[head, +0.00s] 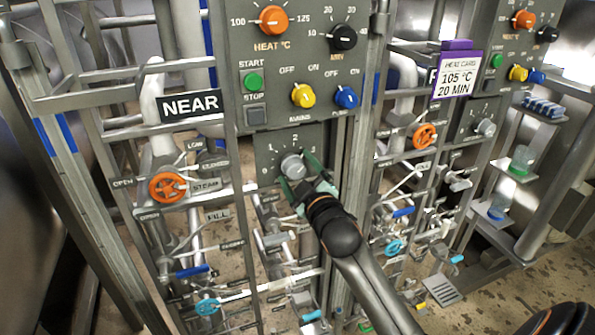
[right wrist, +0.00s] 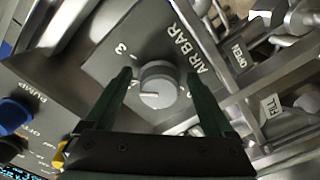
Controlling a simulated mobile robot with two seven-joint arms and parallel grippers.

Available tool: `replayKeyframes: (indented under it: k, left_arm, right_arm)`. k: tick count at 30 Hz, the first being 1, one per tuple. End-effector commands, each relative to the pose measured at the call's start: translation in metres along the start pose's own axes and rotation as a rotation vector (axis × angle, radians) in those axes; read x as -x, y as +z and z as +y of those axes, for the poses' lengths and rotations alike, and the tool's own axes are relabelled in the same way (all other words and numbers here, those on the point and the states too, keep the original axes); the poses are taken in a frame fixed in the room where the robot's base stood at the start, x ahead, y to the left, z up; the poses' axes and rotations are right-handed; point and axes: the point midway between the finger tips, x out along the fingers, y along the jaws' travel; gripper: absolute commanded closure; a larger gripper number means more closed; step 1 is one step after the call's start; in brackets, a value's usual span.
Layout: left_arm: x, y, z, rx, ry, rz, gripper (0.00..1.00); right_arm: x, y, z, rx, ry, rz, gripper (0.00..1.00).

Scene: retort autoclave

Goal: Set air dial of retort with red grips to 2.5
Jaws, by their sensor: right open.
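The air dial is a grey round knob (head: 293,166) on a grey plate below the NEAR retort's control panel. In the right wrist view the knob (right wrist: 160,82) carries a white line pointing left; a 3 and the words AIR BAR show on its plate. The exact reading is unclear. My right gripper (head: 304,187) is open at the dial. In the right wrist view its green fingers (right wrist: 159,78) stand on either side of the knob, with gaps visible. I make out no red grips; blue bands (head: 65,133) show on the left rails. My left gripper is out of view.
Above the dial are an orange heat knob (head: 272,20), a black knob (head: 343,37), a yellow knob (head: 303,95) and a blue knob (head: 346,97). An orange steam handwheel (head: 167,187) is left. A second retort, with a heat card (head: 457,78) and its own dial (head: 486,127), stands right.

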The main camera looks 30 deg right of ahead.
Motion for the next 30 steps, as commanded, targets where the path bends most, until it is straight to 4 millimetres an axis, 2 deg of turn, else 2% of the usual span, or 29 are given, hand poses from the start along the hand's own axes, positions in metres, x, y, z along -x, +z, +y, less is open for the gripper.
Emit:
replayKeyframes:
  k: [5, 8, 21, 25, 30]
  left_arm:
    - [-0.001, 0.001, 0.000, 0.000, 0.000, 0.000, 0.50]
    - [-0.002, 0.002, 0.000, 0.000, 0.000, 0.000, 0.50]
    - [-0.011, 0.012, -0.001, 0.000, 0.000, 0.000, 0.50]
    - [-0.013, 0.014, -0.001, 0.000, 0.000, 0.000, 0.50]
    - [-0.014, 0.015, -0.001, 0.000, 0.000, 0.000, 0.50]
  right_arm:
    - [0.003, 0.001, 0.000, 0.001, 0.000, 0.000, 0.12]
    - [0.012, 0.001, -0.001, 0.001, -0.001, 0.000, 0.12]
    - [0.095, 0.002, -0.002, 0.000, -0.002, -0.001, 0.12]
    - [0.112, 0.002, -0.002, 0.000, -0.002, -0.001, 0.12]
    - [0.123, 0.001, 0.000, 0.000, 0.000, -0.001, 0.12]
